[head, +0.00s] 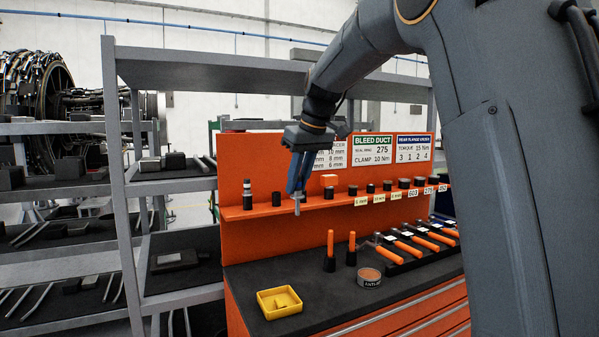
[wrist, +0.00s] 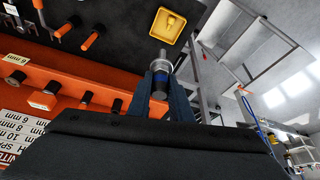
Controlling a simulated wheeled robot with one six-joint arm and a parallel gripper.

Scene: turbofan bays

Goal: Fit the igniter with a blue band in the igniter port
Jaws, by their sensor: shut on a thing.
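My gripper (head: 298,190) is shut on an igniter (wrist: 164,62) and holds it in the air in front of the orange rack. In the wrist view, the fingers (wrist: 160,92) close on its dark body, and its silvery end points away from my gripper. A bluish band seems to show between the fingers, but it is small and dark. In the head view only the grey end of the igniter (head: 297,207) shows below the fingers. Another similar piece (head: 247,192) stands upright on the orange ledge, left of my gripper. I cannot make out the igniter port in either view.
The orange ledge (head: 262,210) carries several dark fittings with size labels. On the dark bench top below are a yellow tray (head: 265,305), a round tin (head: 369,277) and orange-handled tools (head: 330,250). Grey shelving (head: 125,210) stands to the left, with an engine (head: 38,82) behind.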

